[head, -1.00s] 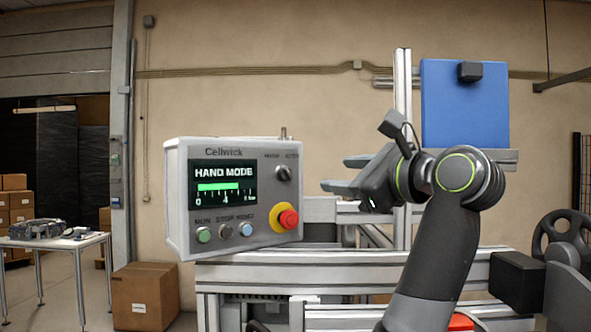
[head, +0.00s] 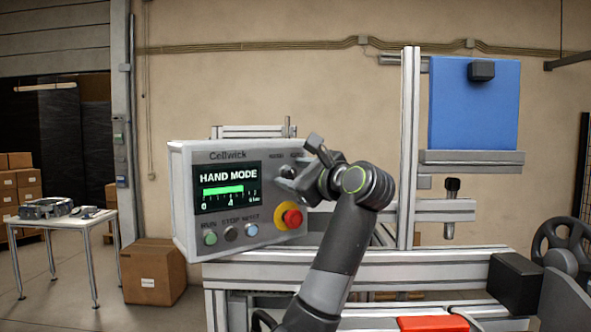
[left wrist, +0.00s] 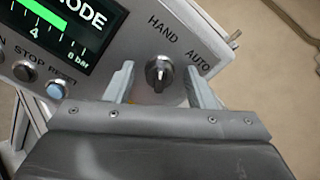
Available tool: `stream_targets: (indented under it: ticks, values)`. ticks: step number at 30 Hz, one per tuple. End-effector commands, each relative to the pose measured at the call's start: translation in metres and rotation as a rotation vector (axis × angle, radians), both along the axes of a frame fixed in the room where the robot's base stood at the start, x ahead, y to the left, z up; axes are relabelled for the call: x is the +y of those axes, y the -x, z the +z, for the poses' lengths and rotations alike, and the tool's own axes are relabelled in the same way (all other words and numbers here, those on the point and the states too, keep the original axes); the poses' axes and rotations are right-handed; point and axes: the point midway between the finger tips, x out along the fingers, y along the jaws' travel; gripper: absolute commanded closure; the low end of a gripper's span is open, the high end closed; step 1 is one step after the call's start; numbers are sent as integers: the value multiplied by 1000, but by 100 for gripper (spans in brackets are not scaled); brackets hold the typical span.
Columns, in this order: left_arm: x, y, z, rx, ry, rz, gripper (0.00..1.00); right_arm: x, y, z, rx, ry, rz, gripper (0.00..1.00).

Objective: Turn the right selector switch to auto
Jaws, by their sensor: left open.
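The grey Cellwick control box (head: 183,215) stands at the left end of the machine frame, and its screen reads HAND MODE. The black selector switch (left wrist: 158,74) sits on its upper right face between the HAND and AUTO labels in the left wrist view. My left gripper (head: 284,176) is at the box front and hides most of the switch in the head view. In the left wrist view, the left gripper's fingers (left wrist: 160,82) are open, one on each side of the knob, with gaps showing. My right gripper is not in view.
A red mushroom button on a yellow ring (head: 291,218) sits just below my left gripper. Coloured push buttons (head: 230,233) line the box's lower face. An aluminium post (head: 409,150) and blue panel (head: 474,105) stand to the right.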

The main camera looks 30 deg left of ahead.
Motion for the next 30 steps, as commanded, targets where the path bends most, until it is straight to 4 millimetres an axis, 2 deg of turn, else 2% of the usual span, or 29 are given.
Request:
stream_targets:
  ticks: [5, 15, 23, 30]
  values:
    - [0, 0, 0, 0, 0, 0, 51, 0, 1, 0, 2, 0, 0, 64]
    - [0, 0, 0, 0, 0, 0, 95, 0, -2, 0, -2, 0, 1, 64]
    - [0, 0, 0, 25, -9, 1, 95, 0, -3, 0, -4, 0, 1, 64]
    - [-1, -1, 0, 137, -51, 1, 95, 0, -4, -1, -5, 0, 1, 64]
